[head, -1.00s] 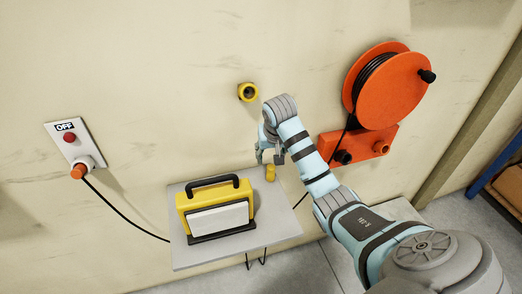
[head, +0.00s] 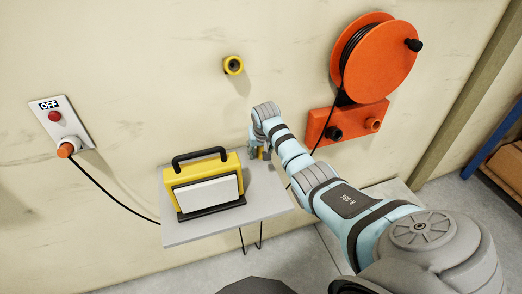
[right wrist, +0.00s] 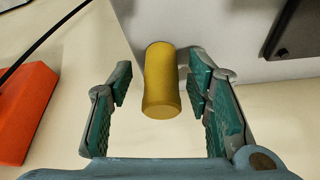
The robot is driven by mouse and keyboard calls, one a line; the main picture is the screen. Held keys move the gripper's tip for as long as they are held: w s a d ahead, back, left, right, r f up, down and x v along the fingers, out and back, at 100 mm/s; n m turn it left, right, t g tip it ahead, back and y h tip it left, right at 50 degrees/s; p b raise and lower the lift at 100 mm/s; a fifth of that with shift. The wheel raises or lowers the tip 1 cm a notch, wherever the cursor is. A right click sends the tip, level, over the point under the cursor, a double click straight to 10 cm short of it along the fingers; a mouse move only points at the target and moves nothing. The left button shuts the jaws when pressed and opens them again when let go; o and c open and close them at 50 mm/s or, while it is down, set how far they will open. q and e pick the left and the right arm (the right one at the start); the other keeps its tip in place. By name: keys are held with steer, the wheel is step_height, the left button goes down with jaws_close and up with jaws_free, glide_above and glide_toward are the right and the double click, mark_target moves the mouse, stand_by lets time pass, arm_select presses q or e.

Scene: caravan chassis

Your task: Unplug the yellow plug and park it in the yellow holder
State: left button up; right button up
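The yellow plug (right wrist: 160,82) is a plain yellow cylinder at the back right of the grey shelf (head: 215,231). In the head view it is mostly hidden by my right gripper (head: 258,153). In the right wrist view the right gripper (right wrist: 162,105) is open, with the plug between its green-padded fingers and a gap on both sides. The yellow holder (head: 233,65) is a round socket with a dark opening, on the wall above the shelf; no plug is in it. My left gripper is not in view.
A yellow work lamp (head: 228,166) with a black handle stands on the shelf, left of the gripper. An orange cable reel (head: 375,62) and its orange bracket (head: 347,124) are on the wall to the right. A switch panel (head: 62,130) marked OFF, with a cable, is at left.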

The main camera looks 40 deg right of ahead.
steer(key=shift+w+f, duration=0.1)
steer(key=shift+w, duration=0.05)
jaws_close()
steer(key=shift+o, duration=1)
jaws_free()
steer(key=shift+r+p, duration=1)
steer(key=shift+p, duration=0.2)
steer(key=shift+c, duration=0.6)
